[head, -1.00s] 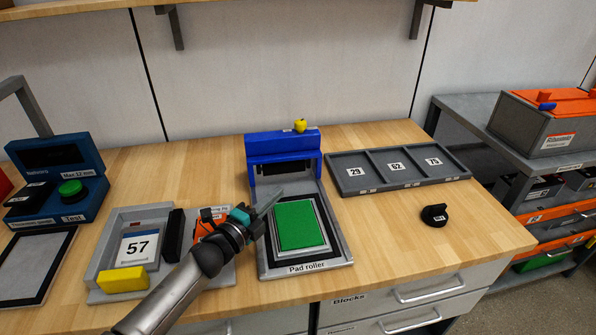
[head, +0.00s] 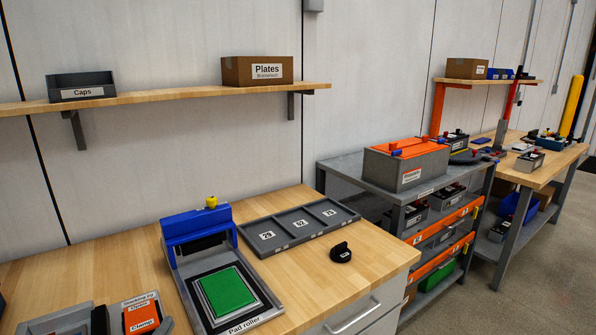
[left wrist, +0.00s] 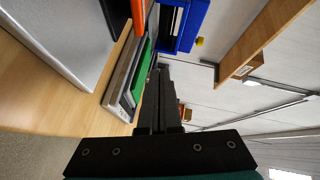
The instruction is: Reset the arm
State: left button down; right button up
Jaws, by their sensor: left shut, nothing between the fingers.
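My left gripper (left wrist: 161,72) shows in the left wrist view. Its two dark fingers are together, with nothing between them. They point toward the pad roller, whose blue upper part (left wrist: 186,25) and green pad (left wrist: 142,68) lie beyond and beside the fingertips. The gripper looks clear of the roller, but the exact gap cannot be told. In the head view the pad roller (head: 196,222) stands on the wooden bench with its green pad (head: 228,291) flat in the tray. My right gripper shows in neither view.
A grey three-part tray (head: 300,229) and a black round knob (head: 341,252) sit right of the roller. A wooden shelf (head: 180,95) overhangs the bench. A grey rack (head: 350,174) stands right.

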pick_arm(q)
jog(key=s+n, duration=0.1)
jog(key=s+f+n+g+y, duration=0.1)
jog(key=s+n, duration=0.1)
jog(key=shift+s+d+f+n+g, duration=0.3)
jog(key=shift+s+d+f+g, duration=0.05)
jog(key=shift+d+f+g, duration=0.05)
jog(key=s+d+f+n+g, duration=0.1)
jog(key=s+d+n+g, duration=0.25)
jog(key=s, duration=0.45)
jog(key=s+d+f+n+g+h, duration=0.1)
jog(key=s+d+n+g, duration=0.25)
jog(key=s, duration=0.55)
jog(key=s+d+f+n+g, duration=0.2)
jog(key=s+d+n+g, duration=0.15)
jog(key=s, duration=0.45)
notch_tip(320, 180, down, 22)
jog(key=s+m+g, duration=0.1)
jog(key=s+g, duration=0.1)
jog(key=s+a+f+g, duration=0.1)
jog(key=s+a+f, duration=0.2)
jog(key=s+f, duration=1)
jog(key=shift+s+a+f, duration=0.2)
jog(key=shift+s+f, duration=0.2)
jog(key=shift+s, duration=0.75)
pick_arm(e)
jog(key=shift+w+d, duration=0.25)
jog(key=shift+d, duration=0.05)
